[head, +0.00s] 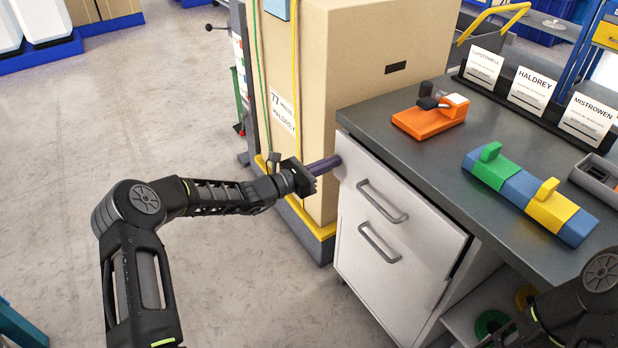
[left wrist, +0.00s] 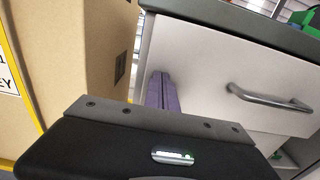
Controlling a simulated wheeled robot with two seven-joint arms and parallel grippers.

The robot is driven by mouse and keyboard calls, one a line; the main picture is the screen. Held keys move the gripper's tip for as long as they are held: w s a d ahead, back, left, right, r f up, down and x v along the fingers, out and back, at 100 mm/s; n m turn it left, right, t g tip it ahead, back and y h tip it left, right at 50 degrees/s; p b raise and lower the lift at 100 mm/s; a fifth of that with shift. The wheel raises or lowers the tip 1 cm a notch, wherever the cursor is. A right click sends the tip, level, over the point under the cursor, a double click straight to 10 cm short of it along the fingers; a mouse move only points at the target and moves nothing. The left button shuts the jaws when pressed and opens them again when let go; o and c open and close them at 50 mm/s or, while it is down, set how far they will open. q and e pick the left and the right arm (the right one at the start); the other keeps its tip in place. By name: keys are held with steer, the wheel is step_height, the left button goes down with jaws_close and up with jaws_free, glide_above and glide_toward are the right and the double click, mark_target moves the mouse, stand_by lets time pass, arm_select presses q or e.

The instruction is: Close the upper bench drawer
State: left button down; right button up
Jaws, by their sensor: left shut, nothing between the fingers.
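The grey workbench (head: 440,170) has a white drawer unit under its left end. The upper drawer's front (head: 360,172) carries a grey bar handle (head: 382,201), and both show in the left wrist view, the front (left wrist: 205,60) and the handle (left wrist: 268,98). A dark gap shows along the unit's right edge; how far the drawer stands out is hard to tell. My left gripper (head: 337,160) is shut and empty, its purple fingers pointing at the front's upper left corner, left of the handle. The fingertips (left wrist: 162,80) look at or very near the front; contact cannot be made out.
A tall cardboard box (head: 370,70) stands close behind my left gripper. A lower handle (head: 378,243) sits below the upper one. An orange device (head: 430,120) and a blue block with green and yellow parts (head: 525,195) are on the benchtop. The floor at left is clear.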

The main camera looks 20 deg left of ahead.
arm_select(q)
steer(key=x, duration=0.3)
steer(key=shift+b, duration=0.4)
steer(key=shift+w+r, duration=0.1)
steer(key=shift+r, duration=0.15)
arm_select(e)
steer(key=shift+s+f, duration=0.1)
steer(key=shift+f, duration=0.5)
arm_select(q)
steer(key=shift+d+r, duration=0.1)
arm_select(e)
steer(key=shift+s+a, duration=0.1)
